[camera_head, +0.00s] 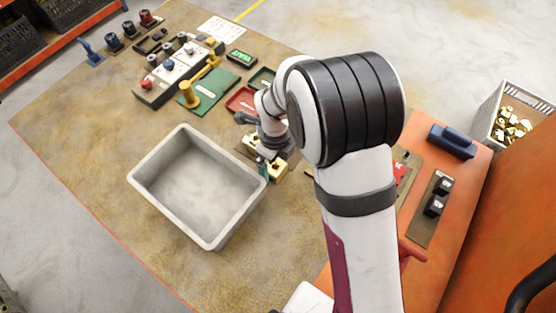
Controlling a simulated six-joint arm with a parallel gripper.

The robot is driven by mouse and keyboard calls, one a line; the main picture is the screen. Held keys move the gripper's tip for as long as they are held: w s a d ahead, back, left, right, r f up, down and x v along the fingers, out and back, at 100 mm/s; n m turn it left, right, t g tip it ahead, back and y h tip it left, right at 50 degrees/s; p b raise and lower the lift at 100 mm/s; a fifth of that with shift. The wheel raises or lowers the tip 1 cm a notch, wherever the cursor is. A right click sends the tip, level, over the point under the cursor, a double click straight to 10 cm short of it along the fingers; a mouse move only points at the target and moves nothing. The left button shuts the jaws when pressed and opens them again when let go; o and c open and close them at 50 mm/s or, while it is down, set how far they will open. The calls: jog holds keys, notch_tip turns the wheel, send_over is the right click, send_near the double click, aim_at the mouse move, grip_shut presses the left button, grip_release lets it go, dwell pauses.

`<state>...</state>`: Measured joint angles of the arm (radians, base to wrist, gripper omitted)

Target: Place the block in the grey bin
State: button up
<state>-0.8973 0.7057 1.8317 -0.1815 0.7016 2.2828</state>
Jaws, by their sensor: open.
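The grey bin (172,222) is a large open rectangular tub on the worktable, left of my arm, and it looks empty inside. A brass block (279,170) with a dark hole lies just right of the bin's upper right corner, next to my gripper. My gripper (268,167) is open and low over the table at this block. One finger shows teal beside the block, and my wrist partly covers the spot. I cannot tell whether the fingers touch the block. More brass colour (250,143) shows just behind the wrist, partly hidden.
A green mat (212,98) with a brass handle-like part (188,95), a red tray (241,101) and a grey fixture with knobs (168,78) stand behind the bin. A crate of brass parts (483,125) and a blue item (452,141) are at right. Table left of the bin is clear.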

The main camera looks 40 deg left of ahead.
notch_tip(320, 180, down, 3)
jog(key=shift+r, duration=0.2)
grip_shut()
dwell(0.3)
